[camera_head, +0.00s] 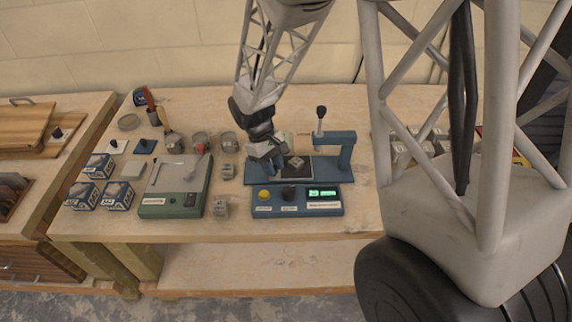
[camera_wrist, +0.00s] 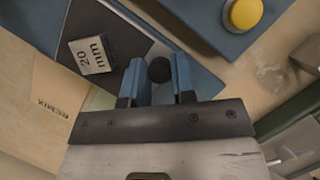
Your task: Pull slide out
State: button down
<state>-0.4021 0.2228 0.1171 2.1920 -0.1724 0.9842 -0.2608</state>
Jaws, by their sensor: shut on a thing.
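A blue press-like device (camera_head: 347,165) stands in the middle of the table, with an upright arm and a black-topped lever at its right. A dark plate, seemingly the slide (camera_head: 324,168), lies on its base and carries a small grey block marked 20 mm (camera_wrist: 90,55). My gripper (camera_head: 275,165) is at the device's left end, pointing down. In the wrist view my blue fingers (camera_wrist: 161,80) sit on both sides of a round black knob (camera_wrist: 160,69) and are shut on it. The head view hides the knob behind my gripper.
A blue control box (camera_head: 297,210) with a yellow button (camera_head: 264,195) and green displays stands in front of the device. A green scale (camera_head: 170,211), small metal blocks and tins stand to the left, with blue-white boxes (camera_head: 117,196) farther left. Bare table lies along the front edge.

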jog(key=a, duration=0.6)
jog(key=shift+a, duration=0.35)
jog(key=c, duration=1)
grip_release()
jog(key=shift+o, duration=0.2)
jog(key=shift+r, duration=0.1)
jog(key=v, duration=0.7)
jog(key=shift+r, duration=0.3)
jog(key=shift+a, duration=0.1)
